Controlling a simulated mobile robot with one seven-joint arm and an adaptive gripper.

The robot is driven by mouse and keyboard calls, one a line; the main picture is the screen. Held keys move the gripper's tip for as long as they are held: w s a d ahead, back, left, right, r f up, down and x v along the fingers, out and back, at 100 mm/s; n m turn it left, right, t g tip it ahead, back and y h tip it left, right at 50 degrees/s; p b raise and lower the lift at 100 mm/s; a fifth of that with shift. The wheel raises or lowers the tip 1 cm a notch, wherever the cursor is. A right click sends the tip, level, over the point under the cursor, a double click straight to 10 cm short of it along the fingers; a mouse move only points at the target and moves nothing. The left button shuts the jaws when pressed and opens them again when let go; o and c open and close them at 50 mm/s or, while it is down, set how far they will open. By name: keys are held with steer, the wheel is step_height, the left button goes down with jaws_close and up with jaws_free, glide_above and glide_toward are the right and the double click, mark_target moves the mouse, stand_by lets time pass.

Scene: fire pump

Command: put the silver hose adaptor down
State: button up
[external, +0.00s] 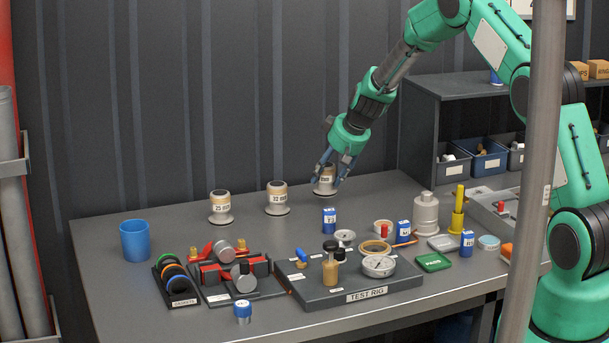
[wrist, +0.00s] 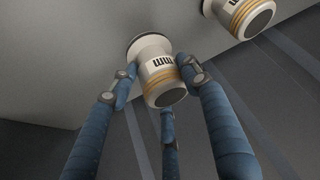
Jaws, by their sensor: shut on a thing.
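The hose adaptor (external: 325,179) in my gripper is silver-white with a tan band and a printed label that I cannot read fully. It is upright at the back of the table, and its base looks to be at or very near the tabletop. My gripper (external: 334,173) comes down from the upper right and is shut on it. In the wrist view the blue fingers (wrist: 158,76) close around the adaptor's body (wrist: 157,73), and its flange (wrist: 146,44) meets or nearly meets the grey surface. Whether a gap remains there I cannot tell.
Two similar adaptors, marked 32 (external: 277,195) and 25 (external: 220,205), stand in a row to the left. A blue box (external: 329,220) stands in front. The test rig (external: 345,285) fills the front middle. A blue cup (external: 134,240) is at the left.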

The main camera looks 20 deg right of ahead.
mark_target(327, 182)
steer(key=shift+f, duration=1.55)
steer(key=shift+f+b, duration=0.15)
steer(key=shift+b, duration=0.3)
steer(key=o, duration=1.4)
steer(key=shift+p+v, duration=0.55)
steer(key=shift+v, duration=5.5)
